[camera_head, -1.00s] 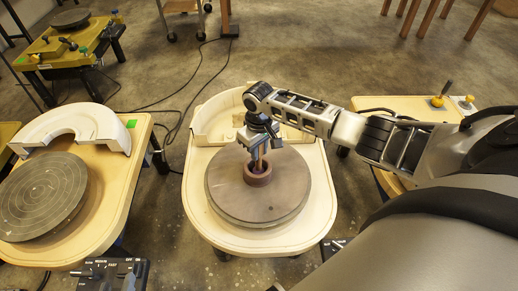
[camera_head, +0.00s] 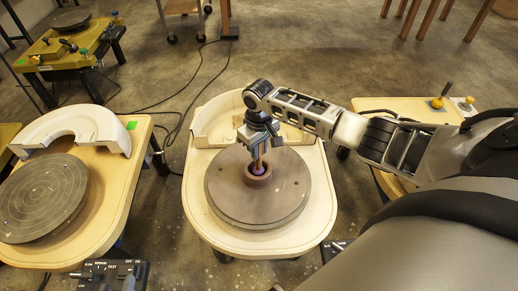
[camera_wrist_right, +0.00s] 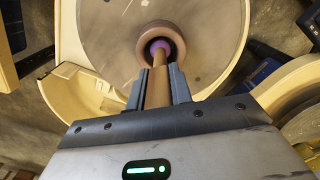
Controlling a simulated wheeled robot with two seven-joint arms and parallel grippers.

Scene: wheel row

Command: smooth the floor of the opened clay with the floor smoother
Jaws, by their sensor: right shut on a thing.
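The opened clay (camera_head: 258,181) is a low brown ring on the round wheel head (camera_head: 226,192) of the middle wheel. It also shows in the right wrist view (camera_wrist_right: 174,36). My right gripper (camera_head: 257,148) is above the clay, pointing down. In the right wrist view my right gripper (camera_wrist_right: 159,82) is shut on the wooden handle of the floor smoother (camera_wrist_right: 157,88). The smoother's purple end (camera_wrist_right: 160,46) is inside the clay's opening. Whether it touches the floor of the clay I cannot tell. My left gripper is not in view.
A cream splash pan (camera_head: 215,118) curves behind the wheel head. A second wheel (camera_head: 40,195) stands at the left with a control box (camera_head: 113,274) at its front.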

